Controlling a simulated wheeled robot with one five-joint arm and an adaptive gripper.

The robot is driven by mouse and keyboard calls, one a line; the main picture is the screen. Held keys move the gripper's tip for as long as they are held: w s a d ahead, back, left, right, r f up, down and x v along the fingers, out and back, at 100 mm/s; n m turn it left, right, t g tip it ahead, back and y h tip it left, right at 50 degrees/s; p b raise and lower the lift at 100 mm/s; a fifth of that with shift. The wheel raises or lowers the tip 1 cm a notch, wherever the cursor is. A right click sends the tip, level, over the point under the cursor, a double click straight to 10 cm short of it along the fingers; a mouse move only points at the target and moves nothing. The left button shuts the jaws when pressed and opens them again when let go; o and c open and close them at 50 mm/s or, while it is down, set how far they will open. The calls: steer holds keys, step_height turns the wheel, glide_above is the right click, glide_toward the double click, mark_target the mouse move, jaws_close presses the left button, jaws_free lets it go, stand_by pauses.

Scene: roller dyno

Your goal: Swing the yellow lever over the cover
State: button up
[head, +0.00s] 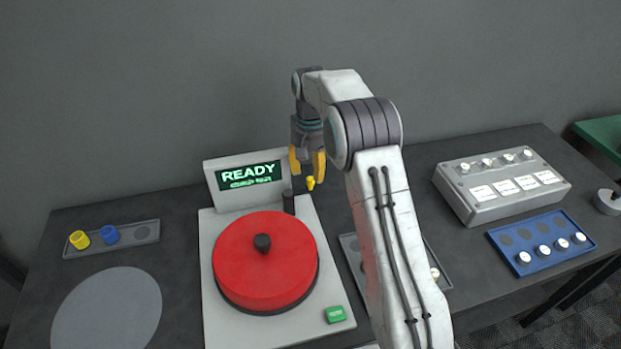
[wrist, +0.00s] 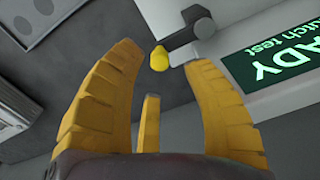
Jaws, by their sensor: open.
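The lever's yellow tip (head: 311,183) shows beside a dark post (head: 289,201) at the back right corner of the machine. In the wrist view, the yellow tip (wrist: 159,58) sits on a dark arm that runs to the post. The lever points away from the round red cover (head: 240,262), which lies on the white machine with a black knob on top. My gripper (head: 307,168) is open, its yellow fingers just above the lever tip in the head view. In the wrist view the tip appears between the fingertips; whether they touch it I cannot tell.
A display (head: 251,175) reading READY stands behind the cover, close to my gripper. A green button (head: 335,314) is at the machine's front right. A tray (head: 140,243) with yellow and blue pieces stands left. A grey box (head: 480,207) and blue tray (head: 508,262) stand right.

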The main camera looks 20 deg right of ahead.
mark_target(311, 179)
steer(key=shift+f+p, duration=0.3)
steer(key=shift+f, duration=1.7)
steer(key=shift+c, duration=0.2)
jaws_close()
